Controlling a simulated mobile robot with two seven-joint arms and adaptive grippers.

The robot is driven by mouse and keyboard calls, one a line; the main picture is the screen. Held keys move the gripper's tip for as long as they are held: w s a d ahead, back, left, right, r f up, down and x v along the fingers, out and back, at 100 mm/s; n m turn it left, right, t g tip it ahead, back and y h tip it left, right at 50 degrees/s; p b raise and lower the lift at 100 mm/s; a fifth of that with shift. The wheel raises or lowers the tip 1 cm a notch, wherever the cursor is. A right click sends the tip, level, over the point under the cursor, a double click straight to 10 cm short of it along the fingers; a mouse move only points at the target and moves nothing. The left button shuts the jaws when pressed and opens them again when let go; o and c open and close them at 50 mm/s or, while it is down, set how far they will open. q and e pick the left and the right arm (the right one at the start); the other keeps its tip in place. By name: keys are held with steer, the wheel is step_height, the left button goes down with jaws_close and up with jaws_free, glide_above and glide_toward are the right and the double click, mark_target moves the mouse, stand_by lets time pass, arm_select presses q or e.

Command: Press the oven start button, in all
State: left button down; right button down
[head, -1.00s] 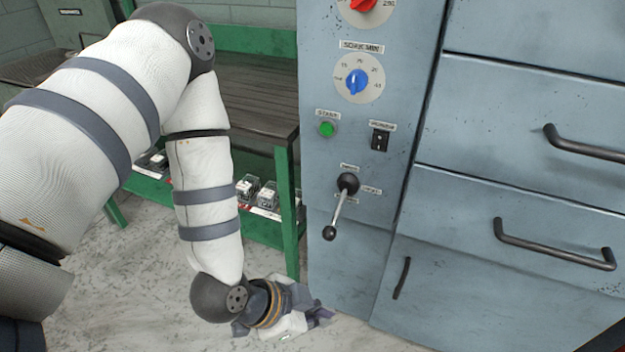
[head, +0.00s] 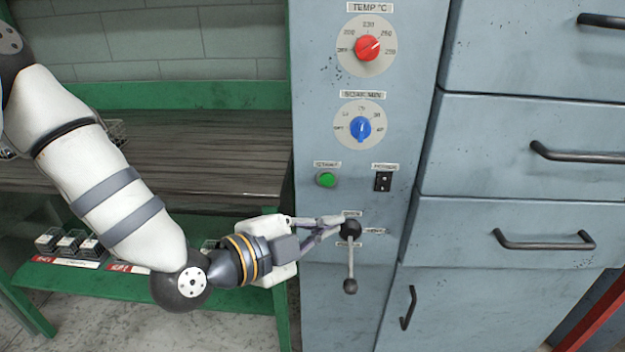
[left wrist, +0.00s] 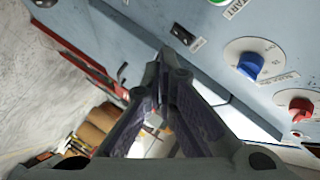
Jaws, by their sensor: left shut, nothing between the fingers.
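The green start button (head: 326,180) sits under its label on the grey-blue oven panel (head: 320,120), left of a black switch. In the left wrist view the green button (left wrist: 217,2) is cut off by the top edge. My left gripper (head: 338,222) is shut and empty, below the button and close to the lever's upper black knob. Whether its tips touch the panel or lever I cannot tell. In the left wrist view the closed fingertips (left wrist: 165,58) point toward the panel, with the button up and to their right. My right gripper is not in view.
A lever (head: 350,262) hangs down beside my fingertips. The black switch (head: 383,181), blue knob (head: 360,128) and red knob (head: 367,48) are on the same panel. Drawers with black handles (head: 545,241) stand at right. A green-framed bench (head: 190,95) is at left.

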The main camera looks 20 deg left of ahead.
mark_target(327, 180)
arm_select(q)
steer(key=shift+w+r, duration=0.1)
steer(key=shift+r, duration=0.15)
steer(key=shift+d, duration=0.1)
